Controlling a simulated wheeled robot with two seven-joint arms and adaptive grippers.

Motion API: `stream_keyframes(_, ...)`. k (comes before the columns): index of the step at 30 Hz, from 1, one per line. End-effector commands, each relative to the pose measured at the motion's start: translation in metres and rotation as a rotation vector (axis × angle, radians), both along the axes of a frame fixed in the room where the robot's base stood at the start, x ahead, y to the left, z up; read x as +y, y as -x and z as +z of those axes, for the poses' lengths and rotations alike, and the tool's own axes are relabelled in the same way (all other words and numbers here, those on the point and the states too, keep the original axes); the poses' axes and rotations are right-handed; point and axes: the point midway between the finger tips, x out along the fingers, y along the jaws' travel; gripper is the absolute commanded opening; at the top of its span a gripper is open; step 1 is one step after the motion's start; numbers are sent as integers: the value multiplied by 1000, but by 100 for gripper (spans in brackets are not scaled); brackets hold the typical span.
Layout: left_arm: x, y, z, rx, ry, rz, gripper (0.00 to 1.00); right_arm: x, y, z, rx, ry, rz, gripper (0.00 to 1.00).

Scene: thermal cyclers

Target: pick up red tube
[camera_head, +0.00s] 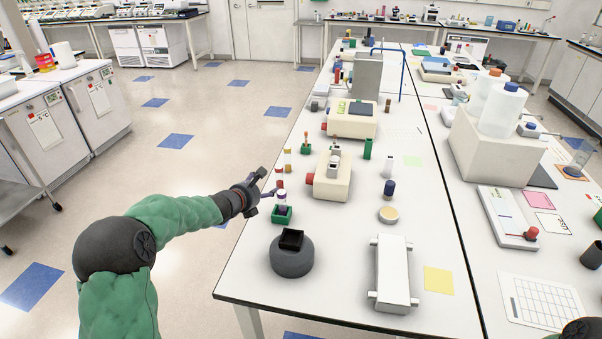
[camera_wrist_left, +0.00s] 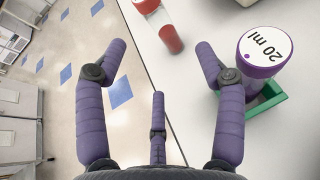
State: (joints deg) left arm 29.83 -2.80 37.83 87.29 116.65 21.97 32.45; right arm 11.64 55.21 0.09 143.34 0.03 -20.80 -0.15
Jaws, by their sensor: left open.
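The red tube (camera_head: 280,178) stands on the near table's left edge in the head view, with a red cap, a pale middle and a red lower part. In the left wrist view the red tube (camera_wrist_left: 172,38) shows at the top, beyond the fingertips. My left gripper (camera_head: 266,184) is open and empty just left of it, at the table edge. In the wrist view, the fingers (camera_wrist_left: 160,62) are spread wide, with the tube apart from them. I cannot see my right gripper.
A purple-capped tube (camera_wrist_left: 262,50) marked 20 ml stands in a green holder (camera_wrist_left: 268,100), close to one finger. A beige device (camera_head: 331,185) is to the right, a grey round device (camera_head: 292,260) in front.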

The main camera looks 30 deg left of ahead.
Motion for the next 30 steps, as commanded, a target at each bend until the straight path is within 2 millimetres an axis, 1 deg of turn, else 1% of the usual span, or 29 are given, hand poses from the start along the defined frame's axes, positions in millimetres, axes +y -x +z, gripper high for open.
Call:
stream_keyframes(4,1,-10,-6,1,-1,0,70,1,2,-3,3,-1,2,40)
stream_keyframes(9,0,-32,-15,0,-1,-3,70,1,2,-8,3,-1,2,40)
stream_keyframes(12,1,-42,-19,1,-1,0,70,1,2,-9,3,-1,2,40)
stream_keyframes(22,1,-59,-26,1,-1,-1,70,0,2,-13,2,-1,2,40)
stream_keyframes(30,2,-88,-38,1,-1,0,70,0,1,-19,2,-1,2,40)
